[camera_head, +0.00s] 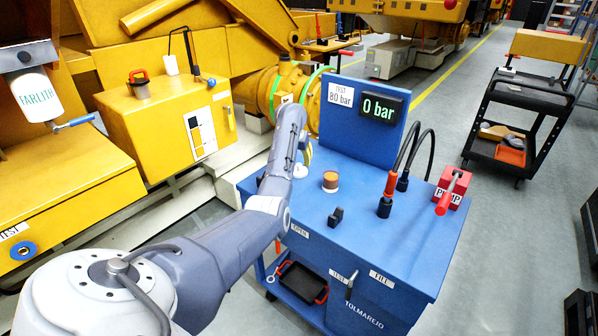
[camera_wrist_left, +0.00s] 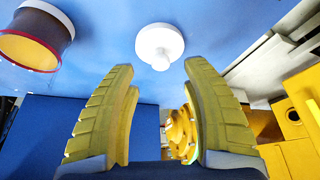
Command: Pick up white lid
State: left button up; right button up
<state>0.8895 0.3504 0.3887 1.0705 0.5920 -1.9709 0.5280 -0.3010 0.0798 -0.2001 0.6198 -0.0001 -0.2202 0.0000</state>
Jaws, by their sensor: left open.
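The white lid (camera_wrist_left: 159,42) is a round disc with a small knob. In the left wrist view it lies against the blue top of the cart, beyond the fingertips and between their lines. In the head view a white patch beside my left wrist (camera_head: 300,171) appears to be the lid, partly hidden by my arm. My left gripper (camera_wrist_left: 160,85) has its two yellow ribbed fingers spread apart with nothing between them. In the head view the arm largely hides this gripper (camera_head: 308,153). My right gripper is not in view.
A brown jar (camera_head: 331,182) stands on the blue cart (camera_head: 390,245) near the lid. A black knob, upright hoses, a red pump (camera_head: 452,188) and a blue gauge panel (camera_head: 355,125) also stand there. Yellow machinery is at the left. A black trolley stands at the right.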

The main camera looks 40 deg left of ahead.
aim_at(299, 165)
pick_arm(q)
jog(key=shift+x, duration=2.3)
jog(key=shift+s, duration=0.1)
grip_shut()
